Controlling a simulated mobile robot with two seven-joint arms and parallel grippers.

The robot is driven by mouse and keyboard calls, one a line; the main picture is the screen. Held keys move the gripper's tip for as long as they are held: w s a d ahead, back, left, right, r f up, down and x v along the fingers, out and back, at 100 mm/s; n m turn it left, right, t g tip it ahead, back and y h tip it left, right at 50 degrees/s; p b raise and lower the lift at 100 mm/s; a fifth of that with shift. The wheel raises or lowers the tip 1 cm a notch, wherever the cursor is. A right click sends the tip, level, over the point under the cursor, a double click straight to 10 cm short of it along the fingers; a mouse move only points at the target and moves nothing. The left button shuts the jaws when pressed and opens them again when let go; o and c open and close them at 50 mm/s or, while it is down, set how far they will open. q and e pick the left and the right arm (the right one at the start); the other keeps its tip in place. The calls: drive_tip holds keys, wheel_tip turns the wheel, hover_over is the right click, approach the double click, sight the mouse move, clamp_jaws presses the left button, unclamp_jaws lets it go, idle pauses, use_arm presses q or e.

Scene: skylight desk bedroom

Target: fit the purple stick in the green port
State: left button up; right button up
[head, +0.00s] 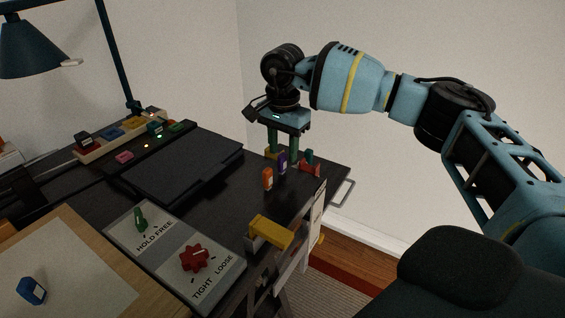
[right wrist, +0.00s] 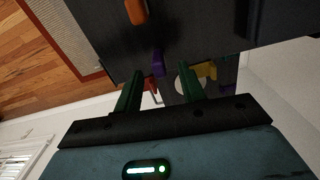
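The purple stick (head: 282,162) stands upright near the far right edge of the dark desk, beside an orange stick (head: 267,179). My right gripper (head: 284,152) points down over it, with its green fingers apart on either side of the purple stick. In the right wrist view the purple stick (right wrist: 158,63) shows between and beyond the spread fingers (right wrist: 160,80); I see no clear contact. A small green piece (head: 176,127), which looks like the green port, lies at the back left of the desk; its opening is too small to make out. My left gripper is out of view.
A red and teal piece (head: 309,166) stands close right of the purple stick. A dark flat pad (head: 185,165) lies between the sticks and the back row of coloured pieces. A lamp (head: 35,50) overhangs the back left. A lever-and-knob panel (head: 175,255) lies in front.

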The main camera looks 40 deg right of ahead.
sight(282, 154)
drive_tip(key=f, duration=0.4)
drive_tip(key=shift+s+a, duration=0.1)
drive_tip(key=shift+a, duration=0.1)
clamp_jaws()
